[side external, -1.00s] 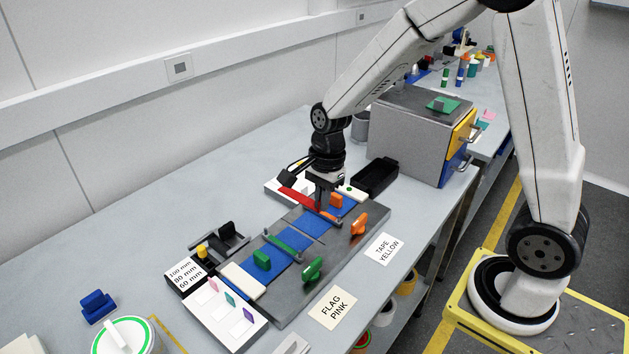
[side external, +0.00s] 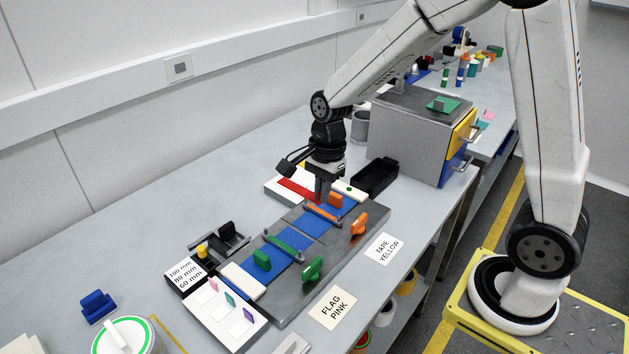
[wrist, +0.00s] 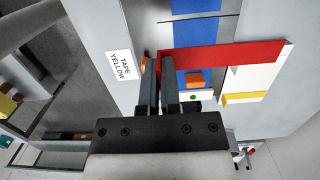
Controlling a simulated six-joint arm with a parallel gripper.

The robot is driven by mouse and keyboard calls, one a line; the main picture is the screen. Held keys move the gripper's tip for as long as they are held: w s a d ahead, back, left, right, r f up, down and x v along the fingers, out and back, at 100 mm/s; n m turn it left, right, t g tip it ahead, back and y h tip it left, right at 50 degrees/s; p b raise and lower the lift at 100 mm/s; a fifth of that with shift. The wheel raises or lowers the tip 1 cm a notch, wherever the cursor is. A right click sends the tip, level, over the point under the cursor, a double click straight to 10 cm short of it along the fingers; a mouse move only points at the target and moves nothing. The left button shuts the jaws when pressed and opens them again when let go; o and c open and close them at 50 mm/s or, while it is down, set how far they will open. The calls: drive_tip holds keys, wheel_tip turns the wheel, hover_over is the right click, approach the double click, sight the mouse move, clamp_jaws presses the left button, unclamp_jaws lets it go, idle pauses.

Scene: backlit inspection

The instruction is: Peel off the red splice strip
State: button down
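The red strip (wrist: 235,56) runs straight across the blue web (wrist: 194,25) and onto a white board (wrist: 263,78) in the wrist view. In the side view the red strip (side external: 297,189) shows on the white board, left of my fingers. My gripper (side external: 322,198) points down over the far end of the blue web. In the wrist view my gripper (wrist: 159,62) has its two fingers close together at the strip's left end. A narrow gap shows between them. I cannot tell whether the strip's end is pinched there.
Orange clamps (side external: 359,223) and green clamps (side external: 313,270) stand along the dark plate (side external: 290,307). A black tray (side external: 376,177) lies behind my gripper, near a grey cabinet (side external: 405,140). A white holder with coloured tabs (side external: 228,316) sits at the near end. The bench's left side is mostly clear.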

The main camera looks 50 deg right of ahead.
drive_tip(key=shift+r, duration=1.25)
idle(0.7)
drive_tip(key=n, duration=0.1)
drive_tip(key=f+n, duration=0.1)
drive_tip(key=n, duration=0.2)
drive_tip(key=shift+w+d+f, duration=0.1)
drive_tip(key=shift+w+f, duration=0.1)
drive_tip(key=shift+w, duration=0.05)
drive_tip(key=n, duration=0.1)
drive_tip(key=f+n, duration=0.1)
drive_tip(key=n, duration=0.2)
drive_tip(key=shift+w+f+n+g+h, duration=0.25)
drive_tip(key=shift+f+n+g+h, duration=0.05)
drive_tip(key=shift+f, duration=0.05)
drive_tip(key=n, duration=0.1)
drive_tip(key=f+n, duration=0.1)
drive_tip(key=n, duration=0.2)
drive_tip(key=shift+w+d+f+n+g, duration=0.1)
drive_tip(key=shift+w+f+n+g, duration=0.2)
drive_tip(key=shift+f+n, duration=0.1)
drive_tip(key=n, duration=0.1)
drive_tip(key=f+n, duration=0.1)
drive_tip(key=n, duration=0.2)
drive_tip(key=shift+w+f+n+h, duration=0.2)
drive_tip(key=shift+f+n+h, duration=0.1)
drive_tip(key=shift+h, duration=0.1)
drive_tip(key=shift+d, duration=0.1)
